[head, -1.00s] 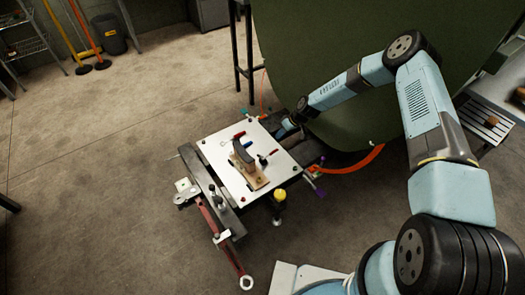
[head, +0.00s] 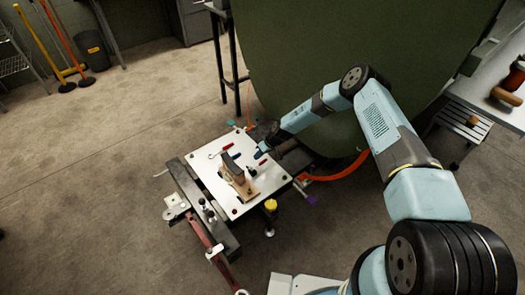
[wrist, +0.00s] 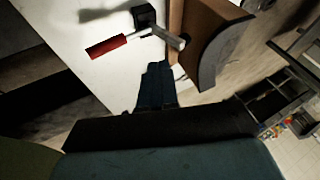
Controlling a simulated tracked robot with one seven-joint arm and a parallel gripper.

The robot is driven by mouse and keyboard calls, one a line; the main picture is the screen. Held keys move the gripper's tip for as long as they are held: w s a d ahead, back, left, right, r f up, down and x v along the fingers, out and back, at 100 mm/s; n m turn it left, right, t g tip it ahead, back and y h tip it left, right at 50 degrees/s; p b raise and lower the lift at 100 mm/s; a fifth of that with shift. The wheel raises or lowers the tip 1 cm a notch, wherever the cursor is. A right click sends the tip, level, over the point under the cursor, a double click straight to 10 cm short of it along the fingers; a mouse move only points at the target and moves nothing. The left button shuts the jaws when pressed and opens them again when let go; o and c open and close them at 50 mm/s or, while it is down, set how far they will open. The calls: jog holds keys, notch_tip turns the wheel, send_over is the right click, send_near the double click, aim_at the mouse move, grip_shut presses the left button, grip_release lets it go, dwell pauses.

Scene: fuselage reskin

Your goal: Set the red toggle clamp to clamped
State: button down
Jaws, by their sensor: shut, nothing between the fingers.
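The toggle clamp with the red handle (wrist: 107,46) shows in the wrist view, with a black base (wrist: 144,15) and a metal arm reaching towards a brown block with a dark curved face (wrist: 212,45). The handle lies low, roughly in line with the arm; I cannot tell whether the arm's tip presses on the block.
A grey bar with a red tool (head: 205,237) runs along the left. A yellow-topped post (head: 271,205) stands at the near right. The large green panel (head: 300,70) rises behind. Open floor lies left.

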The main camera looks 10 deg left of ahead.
jog(key=shift+s+a+f, duration=0.45)
jog(key=shift+s+a, duration=0.25)
jog(key=shift+s, duration=0.05)
jog(key=shift+s+a+f, duration=0.45)
jog(key=shift+s+a, duration=0.2)
jog(key=shift+s, duration=0.05)
jog(key=shift+s+a+f, duration=0.2)
jog(key=shift+s+a, duration=0.35)
jog(key=shift+s, duration=0.1)
jog(key=shift+s+a+f, duration=0.15)
jog(key=shift+s+a, duration=0.4)
jog(key=shift+s, duration=0.05)
jog(key=s+a+r+v, duration=0.1)
jog(key=a+v, duration=0.1)
jog(key=v, duration=1)
jog(key=shift+w+d+r, duration=0.15)
jog(key=shift+d+r, duration=0.05)
jog(key=shift+r, duration=0.2)
